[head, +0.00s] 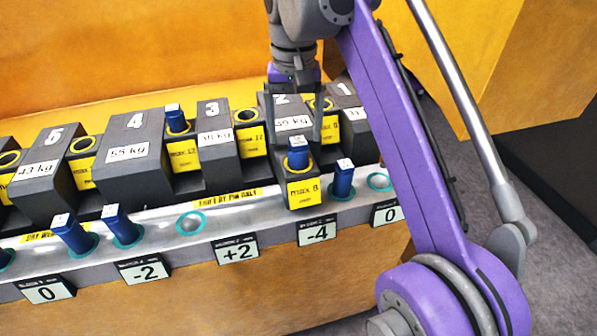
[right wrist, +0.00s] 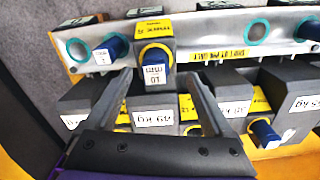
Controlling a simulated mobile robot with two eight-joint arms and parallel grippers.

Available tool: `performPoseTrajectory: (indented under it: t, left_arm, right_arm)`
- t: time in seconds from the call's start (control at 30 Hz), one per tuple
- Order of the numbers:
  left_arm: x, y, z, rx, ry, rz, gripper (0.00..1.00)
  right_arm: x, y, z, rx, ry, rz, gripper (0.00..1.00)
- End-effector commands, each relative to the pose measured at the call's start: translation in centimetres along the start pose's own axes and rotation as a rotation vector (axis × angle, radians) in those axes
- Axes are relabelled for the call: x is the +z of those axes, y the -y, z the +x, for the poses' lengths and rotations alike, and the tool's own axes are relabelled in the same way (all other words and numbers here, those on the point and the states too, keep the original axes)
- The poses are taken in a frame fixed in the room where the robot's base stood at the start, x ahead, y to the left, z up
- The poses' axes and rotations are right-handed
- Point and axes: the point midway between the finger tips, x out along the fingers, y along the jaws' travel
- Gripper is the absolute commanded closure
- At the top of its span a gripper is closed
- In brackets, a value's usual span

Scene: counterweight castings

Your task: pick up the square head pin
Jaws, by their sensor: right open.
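A blue pin (head: 298,155) with a white-labelled top stands in the yellow "max 8" holder (head: 305,192) in front of block 2. In the right wrist view the same pin (right wrist: 155,68) carries a label that looks like "10 mm". My right gripper (head: 295,138) is open, its fingers reaching down on either side of this pin. The right wrist view also shows my gripper (right wrist: 160,78) with one finger each side, apart from the pin and empty. Several similar blue pins are in view; I cannot tell their head shapes apart for certain. My left gripper is not in view.
Numbered dark weight blocks (head: 135,150) stand in a row behind a metal rail (head: 155,238). Other blue pins stand at the rail (head: 342,178) and in a block holder (head: 176,119). A teal ring (head: 191,222) is empty. My right arm covers the right side.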

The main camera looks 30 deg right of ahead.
Motion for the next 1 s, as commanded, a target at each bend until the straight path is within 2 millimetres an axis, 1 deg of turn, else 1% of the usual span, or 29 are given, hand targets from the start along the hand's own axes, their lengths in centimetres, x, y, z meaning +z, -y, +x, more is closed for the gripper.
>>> performPoseTrajectory:
  t: [0.07, 0.3, 0.4, 0.67, 0.77, 0.8, 0.87, 1.0]
  left_arm:
    - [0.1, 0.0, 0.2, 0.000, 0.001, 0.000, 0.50]
    - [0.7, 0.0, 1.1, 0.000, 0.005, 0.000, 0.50]
    - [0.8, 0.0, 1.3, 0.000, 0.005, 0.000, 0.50]
    - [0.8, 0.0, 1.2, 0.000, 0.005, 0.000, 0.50]
    - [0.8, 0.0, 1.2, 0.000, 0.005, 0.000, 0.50]
    - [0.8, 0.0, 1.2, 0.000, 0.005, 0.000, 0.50]
    - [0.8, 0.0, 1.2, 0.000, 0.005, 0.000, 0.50]
    - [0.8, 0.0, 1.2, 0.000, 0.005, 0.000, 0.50]
  right_arm:
    - [0.0, -0.1, 0.7, 0.000, 0.000, 0.001, 0.14]
    - [-0.3, -0.7, 4.2, 0.000, 0.000, 0.000, 0.14]
    - [-0.3, -0.7, 5.1, 0.000, -0.001, 0.000, 0.14]
    - [-0.3, -0.7, 5.2, 0.000, -0.001, 0.000, 0.14]
    - [-0.3, -0.7, 5.2, 0.000, -0.001, 0.000, 0.30]
    - [-0.3, -0.7, 5.2, 0.000, -0.001, 0.000, 0.37]
    - [-0.3, -0.7, 5.2, 0.000, -0.001, 0.000, 0.48]
    - [-0.3, -0.7, 5.2, 0.000, -0.001, 0.000, 0.73]
